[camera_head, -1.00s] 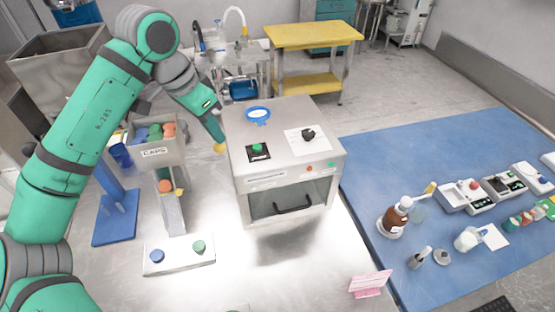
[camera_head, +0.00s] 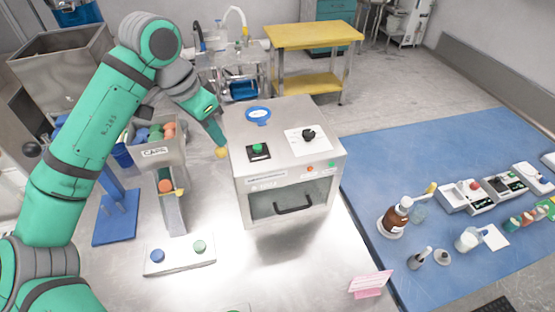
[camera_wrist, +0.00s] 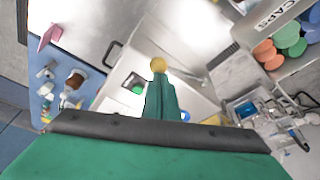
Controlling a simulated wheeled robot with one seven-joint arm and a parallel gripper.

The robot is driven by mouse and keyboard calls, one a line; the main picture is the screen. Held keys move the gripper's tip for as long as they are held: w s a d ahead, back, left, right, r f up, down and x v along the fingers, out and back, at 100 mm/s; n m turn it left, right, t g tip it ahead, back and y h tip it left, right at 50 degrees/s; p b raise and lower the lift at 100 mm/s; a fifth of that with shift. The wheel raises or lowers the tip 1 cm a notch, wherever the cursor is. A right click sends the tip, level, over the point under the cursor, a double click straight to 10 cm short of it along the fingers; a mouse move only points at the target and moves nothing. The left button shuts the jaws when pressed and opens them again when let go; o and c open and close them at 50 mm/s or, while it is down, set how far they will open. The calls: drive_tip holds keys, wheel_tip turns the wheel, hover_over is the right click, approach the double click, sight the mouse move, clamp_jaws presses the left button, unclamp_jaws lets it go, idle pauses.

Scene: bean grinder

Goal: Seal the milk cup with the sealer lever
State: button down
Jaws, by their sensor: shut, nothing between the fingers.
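My gripper (camera_head: 219,143) is shut and empty. It points down beside the left edge of the metal box machine (camera_head: 318,153). In the wrist view my gripper's green fingers (camera_wrist: 160,95) are together, with a yellow ball (camera_wrist: 158,65) at their end; I cannot tell whether it touches them. The ball also shows in the head view (camera_head: 221,153). A small whitish cup (camera_head: 467,240) stands on the blue mat, far right of my gripper; I cannot tell if it is the milk cup. I cannot make out the sealer lever for certain.
The caps bin (camera_head: 172,163), with its chute, stands left of my gripper. A blue stand (camera_head: 114,230) is further left. A white board (camera_head: 179,254) with two buttons lies in front. A brown bottle (camera_head: 392,222) stands on the blue mat (camera_head: 390,150). The metal table is clear at front centre.

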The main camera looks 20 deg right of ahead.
drive_tip(key=shift+f, duration=0.1)
drive_tip(key=shift+s+f, duration=0.3)
drive_tip(key=shift+f, duration=0.1)
drive_tip(key=shift+s, duration=0.1)
idle(0.3)
